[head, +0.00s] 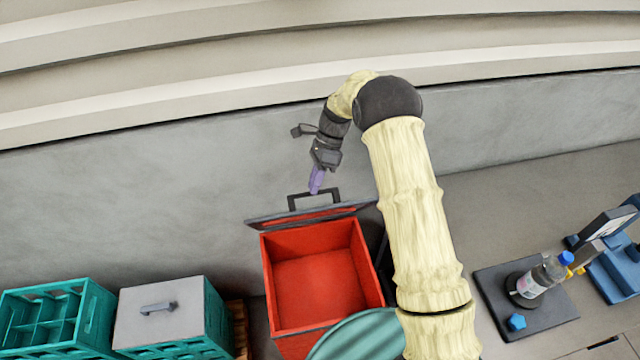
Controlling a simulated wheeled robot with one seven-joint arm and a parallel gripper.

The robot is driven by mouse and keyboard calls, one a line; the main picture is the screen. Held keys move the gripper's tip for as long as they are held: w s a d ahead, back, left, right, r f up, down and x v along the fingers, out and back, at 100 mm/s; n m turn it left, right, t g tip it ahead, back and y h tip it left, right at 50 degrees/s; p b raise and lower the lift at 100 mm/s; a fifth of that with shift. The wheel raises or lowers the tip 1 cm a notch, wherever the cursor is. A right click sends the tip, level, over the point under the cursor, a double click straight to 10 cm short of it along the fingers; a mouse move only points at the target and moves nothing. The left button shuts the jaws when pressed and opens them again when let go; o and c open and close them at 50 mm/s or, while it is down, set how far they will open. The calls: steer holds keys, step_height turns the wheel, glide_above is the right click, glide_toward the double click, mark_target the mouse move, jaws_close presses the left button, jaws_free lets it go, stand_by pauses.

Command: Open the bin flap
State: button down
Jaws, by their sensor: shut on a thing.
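The red bin (318,285) stands at the centre, with its empty red inside visible from above. Its dark flap (300,215) is swung up along the bin's back edge and shows nearly edge-on. A black bar handle (293,202) sticks up from the flap. My gripper (316,188), with purple fingers, reaches down from behind the flap and is shut on the handle. The exact contact at the fingertips is small and partly hidden.
A teal divided crate (50,318) and a teal crate with a grey handled lid (165,310) stand at left. A round teal surface (365,335) overlaps the bin's front right. A bottle (540,278) stands on a dark plate (550,315) at right. A grey wall (150,190) is behind.

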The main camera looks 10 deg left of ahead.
steer(key=shift+w+d+f, duration=0.1)
steer(key=shift+w+f, duration=0.1)
steer(key=shift+f, duration=0.65)
steer(key=c, duration=1.7)
jaws_free()
steer(key=o, duration=0.6)
steer(key=shift+w+a+f, duration=0.25)
steer(key=shift+w+f, duration=0.1)
steer(key=shift+w, duration=0.25)
steer(key=shift+s+d+r, duration=0.1)
steer(key=shift+s+r, duration=0.15)
steer(key=shift+s, duration=0.05)
steer(key=shift+c, duration=0.9)
steer(key=shift+w, duration=0.1)
